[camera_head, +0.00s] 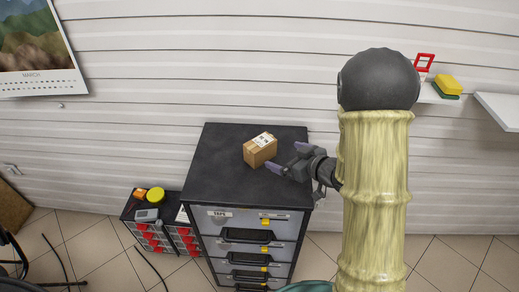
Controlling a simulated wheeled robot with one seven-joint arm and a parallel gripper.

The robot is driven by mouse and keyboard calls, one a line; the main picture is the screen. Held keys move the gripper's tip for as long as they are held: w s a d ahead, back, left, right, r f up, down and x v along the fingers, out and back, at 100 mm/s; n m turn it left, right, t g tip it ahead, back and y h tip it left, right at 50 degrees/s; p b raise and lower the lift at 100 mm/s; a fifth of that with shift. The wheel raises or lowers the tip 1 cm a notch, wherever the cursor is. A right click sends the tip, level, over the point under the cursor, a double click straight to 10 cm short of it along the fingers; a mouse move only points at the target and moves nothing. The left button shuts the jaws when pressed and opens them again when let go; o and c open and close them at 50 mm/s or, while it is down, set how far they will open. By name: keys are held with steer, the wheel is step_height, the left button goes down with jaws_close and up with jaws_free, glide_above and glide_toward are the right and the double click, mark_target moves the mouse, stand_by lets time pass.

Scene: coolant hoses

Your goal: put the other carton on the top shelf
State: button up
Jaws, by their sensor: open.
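One small brown carton (260,152) with a white label on top stands on the black top of a drawer cabinet (218,174). It is the only carton I see. My gripper (288,158) is open just right of the carton, its two fingers pointing left toward it. The fingers look apart from the carton, though the exact gap is hard to tell. A small white wall shelf (428,95) is partly hidden behind my arm. Another white shelf (502,110) is cut off by the right edge. I cannot tell which is the top shelf.
A yellow and green sponge (448,86) and a red frame-shaped object (424,62) are at the small shelf. A low unit with red-fronted drawers (150,232) stands left of the cabinet, with a yellow round item (156,194) on top. The cabinet top's left side is clear.

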mark_target(260, 146)
steer(key=p+x, duration=0.1)
steer(key=x, duration=0.6)
steer(key=shift+w+a+f, duration=0.1)
steer(key=shift+w+a, duration=0.1)
steer(key=shift+w, duration=0.05)
steer(key=p+x, duration=0.1)
steer(key=x, duration=0.4)
steer(key=shift+a+p, duration=0.2)
steer(key=shift+p, duration=0.15)
steer(key=shift+c, duration=0.2)
steer(key=c, duration=0.9)
steer(key=shift+o, duration=0.2)
steer(key=shift+r+b, duration=0.35)
steer(key=shift+r, duration=4.8)
